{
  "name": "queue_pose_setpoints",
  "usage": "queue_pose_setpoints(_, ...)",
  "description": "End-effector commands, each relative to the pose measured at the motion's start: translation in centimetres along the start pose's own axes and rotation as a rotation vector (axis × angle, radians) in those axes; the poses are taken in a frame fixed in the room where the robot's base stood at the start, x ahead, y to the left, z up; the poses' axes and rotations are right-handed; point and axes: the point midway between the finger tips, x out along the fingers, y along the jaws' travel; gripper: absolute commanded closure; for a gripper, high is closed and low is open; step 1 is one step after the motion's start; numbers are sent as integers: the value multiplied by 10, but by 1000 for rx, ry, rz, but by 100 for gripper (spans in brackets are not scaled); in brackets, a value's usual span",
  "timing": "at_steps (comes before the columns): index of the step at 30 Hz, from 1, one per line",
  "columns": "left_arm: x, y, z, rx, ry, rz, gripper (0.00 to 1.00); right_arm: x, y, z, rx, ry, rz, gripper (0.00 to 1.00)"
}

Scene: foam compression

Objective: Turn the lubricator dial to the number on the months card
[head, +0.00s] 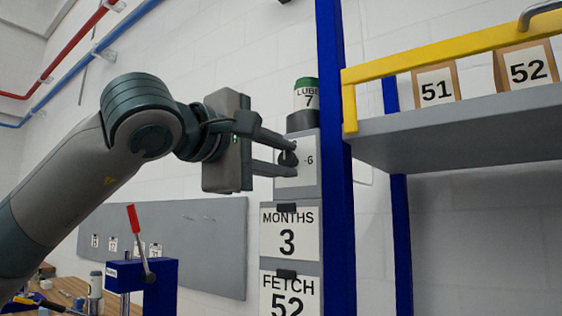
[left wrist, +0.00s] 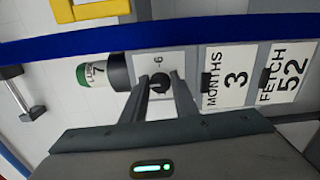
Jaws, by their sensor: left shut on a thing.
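The lubricator (head: 306,95) is a canister with a green top, labelled LUBE 7, on the grey post beside the blue upright. Below it is a white dial plate (head: 309,170) with a dark round dial (head: 288,158); a "6" shows at its right, and other marks are hidden. My left gripper (head: 290,159) is shut on the dial, one finger on either side; the left wrist view also shows the dial (left wrist: 160,82) between the fingertips. The months card (head: 288,233) hangs below the plate and reads MONTHS 3. My right gripper is not in view.
A FETCH 52 card (head: 288,295) hangs under the months card. The blue upright (head: 335,150) stands close right of the dial. A grey shelf (head: 450,130) with a yellow rail holds boxes 51 and 52. A blue red-handled device (head: 160,285) stands lower left.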

Motion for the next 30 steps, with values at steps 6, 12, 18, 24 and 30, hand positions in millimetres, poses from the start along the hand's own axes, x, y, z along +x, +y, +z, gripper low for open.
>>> queue_pose_setpoints(6,0,-1,0,54,0,-1,96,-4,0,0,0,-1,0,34)
queue_pose_setpoints(12,0,-1,0,63,-1,-1,96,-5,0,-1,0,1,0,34)
queue_pose_setpoints(18,0,-1,0,61,-1,-1,96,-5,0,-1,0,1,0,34)
queue_pose_setpoints(24,0,-1,0,61,-1,-1,56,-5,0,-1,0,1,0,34)
queue_pose_setpoints(30,0,0,0,61,0,-1,56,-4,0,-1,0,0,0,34)
